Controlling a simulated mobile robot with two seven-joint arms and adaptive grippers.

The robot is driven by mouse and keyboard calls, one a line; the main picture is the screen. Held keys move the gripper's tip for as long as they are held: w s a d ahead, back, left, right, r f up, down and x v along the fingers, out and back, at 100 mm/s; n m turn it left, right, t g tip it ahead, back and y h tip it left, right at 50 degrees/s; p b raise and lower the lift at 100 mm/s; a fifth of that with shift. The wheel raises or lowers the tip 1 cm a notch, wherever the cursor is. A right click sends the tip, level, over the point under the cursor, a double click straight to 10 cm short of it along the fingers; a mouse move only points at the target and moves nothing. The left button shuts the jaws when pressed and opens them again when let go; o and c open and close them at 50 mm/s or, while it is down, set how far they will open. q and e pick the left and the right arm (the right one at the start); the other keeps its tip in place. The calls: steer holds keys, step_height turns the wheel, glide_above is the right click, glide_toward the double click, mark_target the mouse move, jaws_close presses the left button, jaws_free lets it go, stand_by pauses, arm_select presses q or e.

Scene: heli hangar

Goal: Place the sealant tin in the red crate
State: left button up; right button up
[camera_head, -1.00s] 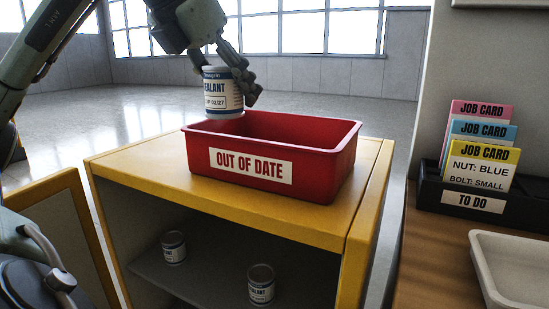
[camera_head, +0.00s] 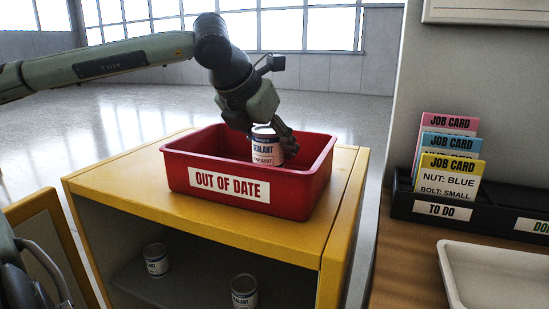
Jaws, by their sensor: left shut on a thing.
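The sealant tin (camera_head: 266,150) is a white and blue labelled can. My left gripper (camera_head: 280,140) is shut on it, coming down from above. The tin is upright, or nearly so, within the opening of the red crate (camera_head: 290,194), its lower part below the rim line. I cannot tell whether it touches the crate floor. The crate is labelled "OUT OF DATE" and stands on top of the yellow cabinet (camera_head: 255,231). My right gripper is not in view.
Two more tins stand on the shelf inside the open cabinet, one at left (camera_head: 156,259) and one nearer the middle (camera_head: 244,291). At right, a wooden worktop holds a black job card holder (camera_head: 480,209) and a white tray (camera_head: 495,276).

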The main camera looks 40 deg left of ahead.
mark_target(275, 161)
arm_select(q)
steer(key=shift+f, duration=1.45)
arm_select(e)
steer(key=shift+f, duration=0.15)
arm_select(q)
steer(key=shift+f, duration=0.1)
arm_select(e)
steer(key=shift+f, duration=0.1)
arm_select(q)
steer(key=o, duration=1.2)
steer(key=shift+o, duration=1.3)
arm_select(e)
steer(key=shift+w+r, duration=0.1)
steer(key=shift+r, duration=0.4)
